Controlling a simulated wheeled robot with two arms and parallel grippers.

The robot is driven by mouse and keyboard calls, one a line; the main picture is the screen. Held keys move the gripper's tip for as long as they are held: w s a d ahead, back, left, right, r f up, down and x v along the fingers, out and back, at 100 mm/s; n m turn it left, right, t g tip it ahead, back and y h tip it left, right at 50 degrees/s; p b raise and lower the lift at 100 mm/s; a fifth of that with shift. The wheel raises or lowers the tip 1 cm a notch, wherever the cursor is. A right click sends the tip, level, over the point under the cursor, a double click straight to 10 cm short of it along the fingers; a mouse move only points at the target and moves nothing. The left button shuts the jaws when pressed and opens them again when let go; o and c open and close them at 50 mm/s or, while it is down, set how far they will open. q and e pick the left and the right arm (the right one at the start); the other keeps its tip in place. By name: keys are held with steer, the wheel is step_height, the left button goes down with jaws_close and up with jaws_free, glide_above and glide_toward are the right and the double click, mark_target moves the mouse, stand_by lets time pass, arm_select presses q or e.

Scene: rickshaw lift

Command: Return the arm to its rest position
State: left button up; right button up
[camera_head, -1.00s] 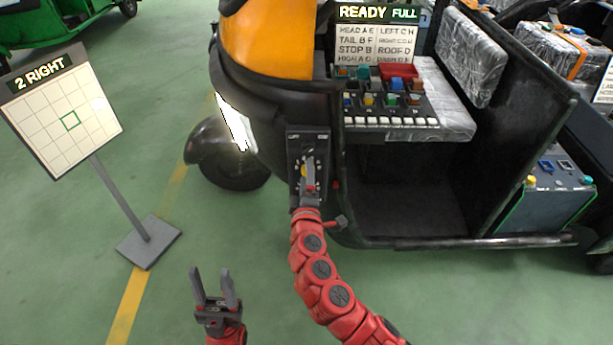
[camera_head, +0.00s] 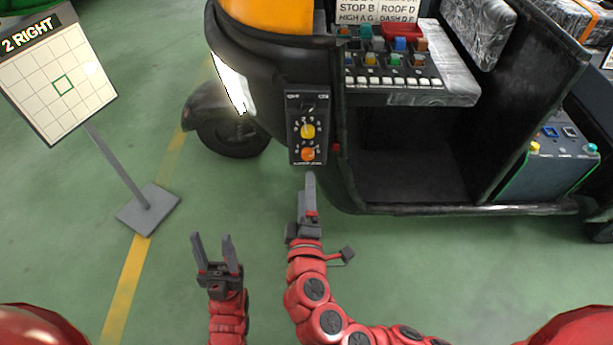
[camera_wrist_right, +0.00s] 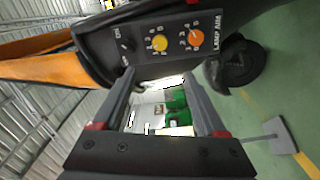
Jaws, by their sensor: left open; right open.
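My right gripper (camera_head: 308,200) is open and empty in front of the rickshaw, just below a black control panel (camera_head: 293,128). The panel carries a yellow knob (camera_head: 308,131), an orange knob (camera_head: 307,154) and a small switch at the top. In the right wrist view my right gripper (camera_wrist_right: 160,98) shows both fingers apart with nothing between them. There the panel, marked LAMP AIM, lies beyond the fingertips, with the yellow knob (camera_wrist_right: 159,43) and orange knob (camera_wrist_right: 195,37) in sight. My left gripper (camera_head: 217,252) is open and empty, low over the floor on the left.
The rickshaw (camera_head: 270,65) has a lit headlamp and a shelf of colored parts (camera_head: 395,55). A sign board (camera_head: 60,85) reading "2 RIGHT" stands on the left on a grey base (camera_head: 148,210). A blue-grey box (camera_head: 553,165) is at the right. Green floor around both grippers is clear.

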steer(key=shift+s, duration=0.35)
steer(key=shift+w, duration=0.1)
